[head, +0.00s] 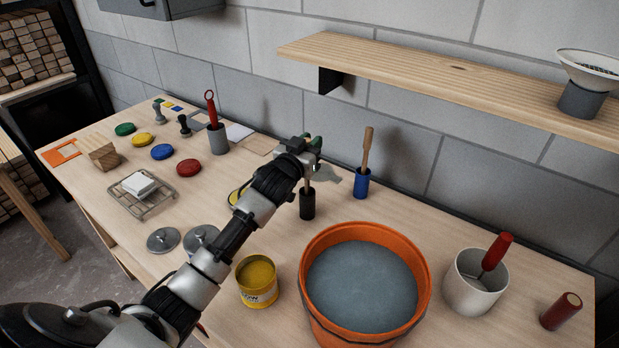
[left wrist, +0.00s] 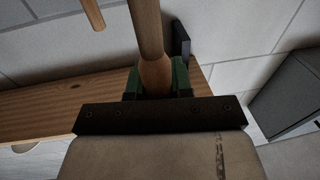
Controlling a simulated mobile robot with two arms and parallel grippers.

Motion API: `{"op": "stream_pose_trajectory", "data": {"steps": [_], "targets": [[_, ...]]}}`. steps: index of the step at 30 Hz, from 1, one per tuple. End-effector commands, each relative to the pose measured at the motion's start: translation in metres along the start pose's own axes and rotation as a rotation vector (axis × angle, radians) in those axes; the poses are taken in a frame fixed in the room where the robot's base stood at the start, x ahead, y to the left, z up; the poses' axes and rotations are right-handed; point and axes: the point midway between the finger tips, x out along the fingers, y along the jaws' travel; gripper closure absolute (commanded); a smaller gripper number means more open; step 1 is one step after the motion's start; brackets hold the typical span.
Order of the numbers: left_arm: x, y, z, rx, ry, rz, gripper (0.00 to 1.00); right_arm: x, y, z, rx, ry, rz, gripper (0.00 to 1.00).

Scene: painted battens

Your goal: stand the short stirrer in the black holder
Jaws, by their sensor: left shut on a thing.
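My left gripper (head: 312,158) is shut on a wooden stirrer (head: 307,182), just above the black holder (head: 307,205). The stirrer looks about upright. Its lower part meets the holder's mouth in the head view; how deep it goes inside is hidden. In the left wrist view the stirrer (left wrist: 148,35) stands between the green finger pads (left wrist: 157,80). I cannot tell from these views whether it is the short one. Another wooden stirrer (head: 367,147) stands in a blue holder (head: 362,183) to the right. My right gripper is not in view.
An orange bucket (head: 312,290) of grey liquid stands close in front of the black holder. A yellow tin (head: 257,282), white pot (head: 460,295) and grey holder (head: 218,140) with a red-handled tool stand around. A wooden shelf (head: 450,78) hangs on the wall.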

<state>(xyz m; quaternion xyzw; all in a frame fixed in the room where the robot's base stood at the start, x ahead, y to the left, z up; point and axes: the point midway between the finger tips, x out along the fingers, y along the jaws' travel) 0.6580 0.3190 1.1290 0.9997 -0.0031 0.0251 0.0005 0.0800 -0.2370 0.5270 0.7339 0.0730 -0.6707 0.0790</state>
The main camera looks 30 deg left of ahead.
Motion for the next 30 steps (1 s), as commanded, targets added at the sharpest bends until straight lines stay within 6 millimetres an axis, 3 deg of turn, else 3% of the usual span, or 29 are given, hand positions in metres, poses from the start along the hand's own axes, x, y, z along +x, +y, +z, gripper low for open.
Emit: {"op": "stream_pose_trajectory", "data": {"steps": [13, 25, 26, 30], "targets": [[-0.003, 0.000, 0.054, 0.000, -0.001, 0.000, 1.00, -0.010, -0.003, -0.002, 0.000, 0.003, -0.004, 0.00], [-0.003, 0.000, 0.061, 0.001, 0.001, 0.000, 1.00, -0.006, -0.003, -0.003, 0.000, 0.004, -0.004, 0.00], [-0.003, 0.000, 0.060, 0.001, 0.001, 0.000, 0.76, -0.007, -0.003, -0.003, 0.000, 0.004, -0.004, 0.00], [-0.003, 0.000, 0.060, 0.001, 0.001, 0.000, 0.54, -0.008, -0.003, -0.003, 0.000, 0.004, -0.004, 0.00]]}}
